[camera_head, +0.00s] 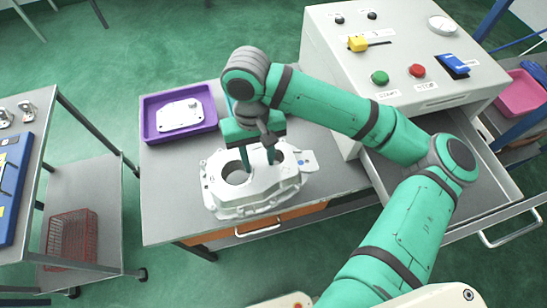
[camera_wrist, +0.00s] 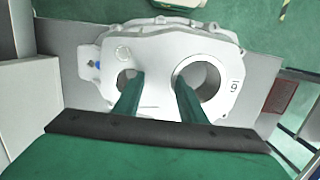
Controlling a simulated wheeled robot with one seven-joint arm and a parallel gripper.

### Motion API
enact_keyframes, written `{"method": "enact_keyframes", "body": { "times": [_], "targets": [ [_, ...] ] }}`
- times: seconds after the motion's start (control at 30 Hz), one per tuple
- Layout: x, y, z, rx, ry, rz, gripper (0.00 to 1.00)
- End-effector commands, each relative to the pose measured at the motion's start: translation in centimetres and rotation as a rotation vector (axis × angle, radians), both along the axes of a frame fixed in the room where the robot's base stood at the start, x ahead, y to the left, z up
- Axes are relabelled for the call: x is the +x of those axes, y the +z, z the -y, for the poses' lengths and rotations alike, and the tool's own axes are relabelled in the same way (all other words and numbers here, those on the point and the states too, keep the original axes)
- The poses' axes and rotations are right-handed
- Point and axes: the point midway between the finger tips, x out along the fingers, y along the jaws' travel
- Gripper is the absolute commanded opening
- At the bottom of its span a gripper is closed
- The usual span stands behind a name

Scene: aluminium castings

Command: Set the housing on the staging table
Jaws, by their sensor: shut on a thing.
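The housing (camera_head: 228,197) is a pale grey casting with two round bores, in the middle of the head view. It also fills the upper middle of the wrist view (camera_wrist: 153,47). My gripper (camera_head: 258,160) is shut on the web between the two bores, with a finger down in each bore. Its fingers show in the wrist view (camera_wrist: 158,82). The housing is level over the front part of a grey table (camera_head: 165,180) and overlaps its front edge in the head view. I cannot tell whether it touches the top. No label marks which table is the staging table.
A purple tray (camera_head: 149,134) with a flat pale part (camera_head: 180,115) stands at the table's back left. A control box (camera_head: 325,60) with buttons stands at right, above an open drawer (camera_head: 490,190). A cart (camera_head: 75,180) with a red basket (camera_head: 70,238) stands at left.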

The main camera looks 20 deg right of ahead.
Motion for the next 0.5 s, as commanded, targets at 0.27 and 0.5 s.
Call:
{"method": "enact_keyframes", "body": {
  "times": [0.27, 0.5],
  "targets": [
    [3.6, -2.7, -2.7, 0.001, 0.002, 0.0, 0.0],
    [5.5, -5.5, -4.1, 0.0, 0.0, 0.002, 0.0]
  ]
}}
